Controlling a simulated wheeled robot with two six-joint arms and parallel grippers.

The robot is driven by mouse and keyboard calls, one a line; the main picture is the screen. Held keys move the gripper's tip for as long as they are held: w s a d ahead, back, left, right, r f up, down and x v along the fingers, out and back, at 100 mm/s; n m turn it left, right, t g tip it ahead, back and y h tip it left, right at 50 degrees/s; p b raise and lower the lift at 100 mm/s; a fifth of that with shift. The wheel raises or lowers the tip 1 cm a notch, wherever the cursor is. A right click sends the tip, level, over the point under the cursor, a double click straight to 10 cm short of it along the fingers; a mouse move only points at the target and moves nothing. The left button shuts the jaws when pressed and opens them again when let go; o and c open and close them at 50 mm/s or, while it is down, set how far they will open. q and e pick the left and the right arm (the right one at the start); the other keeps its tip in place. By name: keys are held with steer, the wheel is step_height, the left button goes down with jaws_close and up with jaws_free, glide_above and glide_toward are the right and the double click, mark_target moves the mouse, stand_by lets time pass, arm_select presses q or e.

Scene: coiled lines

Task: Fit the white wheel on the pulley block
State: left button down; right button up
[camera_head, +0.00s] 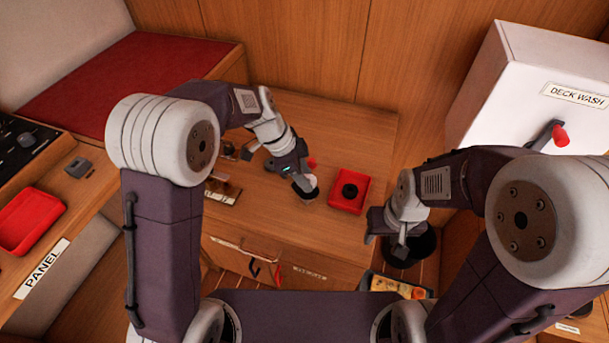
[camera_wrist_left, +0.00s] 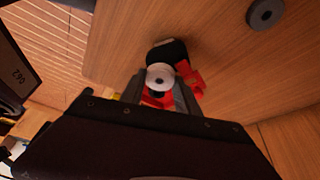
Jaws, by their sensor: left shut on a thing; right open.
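My left gripper (camera_head: 305,184) is shut on the white wheel (camera_wrist_left: 160,77), a small disc with a dark centre hole, low over the wooden table. In the left wrist view the wheel sits between the fingertips. Red parts (camera_wrist_left: 191,82) and a black rounded piece (camera_wrist_left: 168,52), apparently the pulley block, lie right behind it. In the head view a bit of red (camera_head: 311,163) shows beside the gripper and a black piece (camera_head: 305,196) below it; the rest is hidden. I cannot tell whether wheel and block touch. My right gripper (camera_head: 384,246) is open and empty, off the table's right side.
A grey disc (camera_wrist_left: 265,12) lies on the wood. A dark round container (camera_head: 426,246) is by the right gripper. A white DECK WASH box (camera_head: 510,85) stands at right.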

arm_select(q)
steer(key=shift+f, duration=0.3)
steer(key=shift+r, duration=0.1)
steer(key=shift+r, duration=0.25)
steer(key=c, duration=0.8)
jaws_free()
step_height(320, 180, up, 6)
steer(key=p, duration=0.4)
steer(key=shift+r+p, duration=0.1)
steer(key=shift+p, duration=0.3)
